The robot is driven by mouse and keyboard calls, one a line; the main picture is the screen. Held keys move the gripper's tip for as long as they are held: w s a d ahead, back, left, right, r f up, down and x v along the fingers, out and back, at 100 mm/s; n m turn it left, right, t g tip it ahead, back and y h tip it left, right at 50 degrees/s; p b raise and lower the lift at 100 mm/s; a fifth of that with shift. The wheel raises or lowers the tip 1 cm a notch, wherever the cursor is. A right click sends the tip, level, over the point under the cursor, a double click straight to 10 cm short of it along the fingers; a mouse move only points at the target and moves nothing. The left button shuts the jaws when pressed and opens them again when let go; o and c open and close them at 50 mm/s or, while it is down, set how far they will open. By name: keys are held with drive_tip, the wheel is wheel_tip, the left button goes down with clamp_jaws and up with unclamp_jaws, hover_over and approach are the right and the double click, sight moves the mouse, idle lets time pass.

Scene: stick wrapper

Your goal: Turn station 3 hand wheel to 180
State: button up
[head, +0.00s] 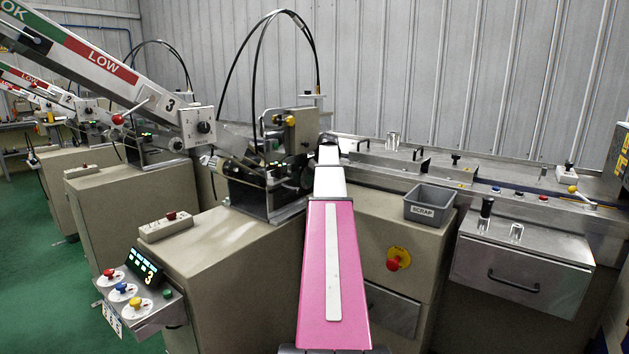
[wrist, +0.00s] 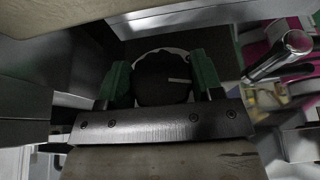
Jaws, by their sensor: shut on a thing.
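In the wrist view a round black hand wheel (wrist: 160,88) with a short white pointer line sits between the two green finger pads of my gripper (wrist: 162,76). The pads press on its left and right sides, and my gripper is shut on it. The pointer line points to the right in that view. A pale ring shows behind the wheel; no scale figures are readable. In the head view my pink arm reaches to the station 3 machine (head: 283,150), and my arm hides the wheel and fingers.
The station 3 panel (head: 145,275) with a lit "3" and coloured knobs stands at lower left. A grey scrap bin (head: 430,203) stands right of my arm, above a red stop button (head: 393,264). A sloped chute (head: 95,62) marked LOW is at upper left. Green floor is free at left.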

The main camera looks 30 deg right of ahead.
drive_tip(key=shift+t+h, duration=0.5)
drive_tip(key=shift+h, duration=0.4)
drive_tip(key=o, duration=0.9)
drive_tip(key=shift+o, duration=0.2)
drive_tip(key=shift+r, duration=0.1)
drive_tip(key=v, duration=1)
drive_tip(key=shift+s+a+r, duration=0.15)
drive_tip(key=shift+s+r, duration=0.1)
